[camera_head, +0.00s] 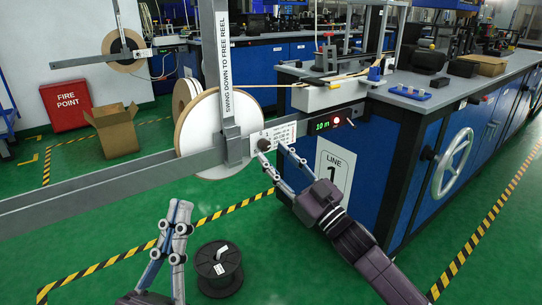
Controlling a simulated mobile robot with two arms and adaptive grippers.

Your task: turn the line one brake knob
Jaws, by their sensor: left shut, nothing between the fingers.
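The line one brake knob (263,144) is a small dark knob at the left of a white marked plate (284,132) on the grey rail, beside the tape reel. My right gripper (271,151) reaches up to it from the lower right. Its two fingers are spread, with the tips just below and beside the knob; I cannot tell whether they touch it. My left gripper (181,207) is shut and empty in the lower left, below the rail and well away from the knob.
A white reel (200,125) hangs behind the upright bar marked "SWING DOWN TO FREE REEL" (225,75). A green display (322,126) is right of the plate. The blue line 1 bench (380,165) stands at right. A black spool (219,268) lies on the floor.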

